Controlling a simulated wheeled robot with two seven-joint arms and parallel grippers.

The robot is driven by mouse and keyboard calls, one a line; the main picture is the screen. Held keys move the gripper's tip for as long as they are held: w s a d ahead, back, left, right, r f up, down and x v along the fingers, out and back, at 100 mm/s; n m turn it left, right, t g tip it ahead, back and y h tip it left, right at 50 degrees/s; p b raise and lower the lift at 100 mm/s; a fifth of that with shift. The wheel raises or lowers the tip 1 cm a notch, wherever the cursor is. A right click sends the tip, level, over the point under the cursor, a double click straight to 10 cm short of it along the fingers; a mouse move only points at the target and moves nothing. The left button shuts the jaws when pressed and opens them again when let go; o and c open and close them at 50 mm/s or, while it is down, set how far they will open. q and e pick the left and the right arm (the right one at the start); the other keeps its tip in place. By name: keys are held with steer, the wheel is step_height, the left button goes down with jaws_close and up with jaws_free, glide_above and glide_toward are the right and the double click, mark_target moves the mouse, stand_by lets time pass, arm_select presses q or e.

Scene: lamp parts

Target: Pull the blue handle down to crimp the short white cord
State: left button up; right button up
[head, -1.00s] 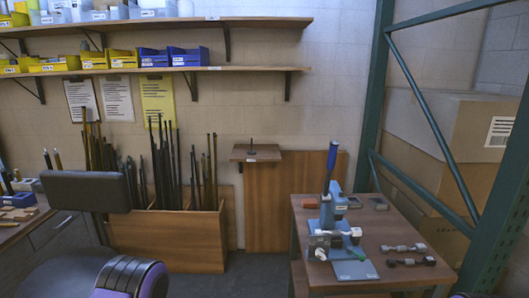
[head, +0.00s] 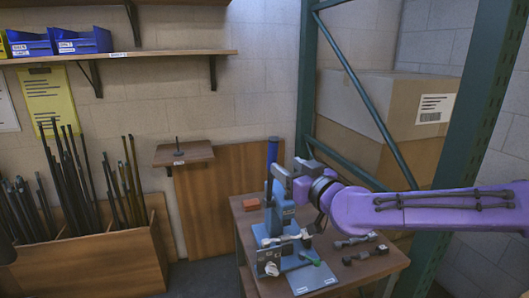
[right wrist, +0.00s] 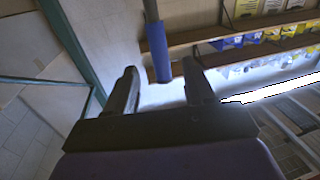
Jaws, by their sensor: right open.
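The blue handle (head: 272,152) stands upright at the top of a blue-grey press (head: 278,222) on a small wooden table. My right gripper (head: 289,178) is open beside the handle, just right of it in the head view. In the right wrist view, the blue handle (right wrist: 158,50) shows between the two open fingers (right wrist: 160,76), with no clear contact. A small white piece (head: 271,268) sits at the front of the press; I cannot tell whether it is the short white cord. My left gripper is not in view.
The wooden table (head: 375,268) also holds a red-brown block (head: 251,204) and dark metal fittings (head: 365,254). A green rack post (head: 457,120) and cardboard boxes (head: 390,100) stand behind and right. A rod bin (head: 95,262) stands at left.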

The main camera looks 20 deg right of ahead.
mark_target(269, 153)
steer(key=p+x, duration=0.3)
steer(key=x, duration=0.7)
steer(key=shift+w+r, duration=0.15)
jaws_close()
